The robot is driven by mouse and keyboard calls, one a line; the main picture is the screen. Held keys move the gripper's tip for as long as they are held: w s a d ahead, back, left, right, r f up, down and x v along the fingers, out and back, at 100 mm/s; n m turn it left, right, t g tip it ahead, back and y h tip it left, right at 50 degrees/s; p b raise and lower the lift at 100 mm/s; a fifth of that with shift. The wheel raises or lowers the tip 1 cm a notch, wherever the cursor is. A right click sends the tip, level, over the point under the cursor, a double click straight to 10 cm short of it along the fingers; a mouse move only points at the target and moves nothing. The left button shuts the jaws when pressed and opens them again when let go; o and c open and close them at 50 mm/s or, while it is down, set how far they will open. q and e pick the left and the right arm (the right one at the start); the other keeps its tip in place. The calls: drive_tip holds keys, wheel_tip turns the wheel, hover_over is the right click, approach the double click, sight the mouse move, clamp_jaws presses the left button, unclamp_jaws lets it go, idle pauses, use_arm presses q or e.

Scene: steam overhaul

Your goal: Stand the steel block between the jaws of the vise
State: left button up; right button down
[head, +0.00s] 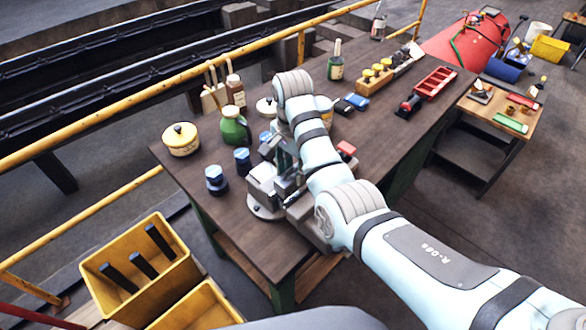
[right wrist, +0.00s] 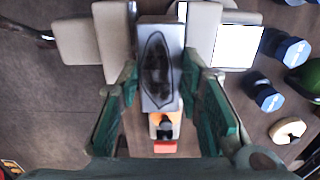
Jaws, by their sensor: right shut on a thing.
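The grey steel block (right wrist: 158,65), with a dark oval mark on its face, is between the two green fingers of my right gripper (right wrist: 160,88) in the right wrist view. The gripper is shut on it. In the head view my right gripper (head: 284,152) points down over the grey vise (head: 262,184), which stands on a round base near the table's front edge. The vise's pale parts (right wrist: 80,42) show on both sides of the block in the wrist view. I cannot tell whether the block touches the vise or how deep it sits. My left gripper is not in view.
A yellow bin (head: 112,250) with dark bars is below left. A red tray (head: 434,84) lies at the far right.

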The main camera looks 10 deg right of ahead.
drive_tip(key=shift+s+r, duration=0.15)
drive_tip(key=shift+s, duration=0.25)
drive_tip(key=shift+w, duration=0.1)
drive_tip(key=shift+f, duration=1.95)
drive_tip(key=c, duration=1.2)
unclamp_jaws()
drive_tip(key=shift+o, duration=0.7)
drive_tip(key=shift+a, duration=0.1)
drive_tip(key=shift+f, duration=0.1)
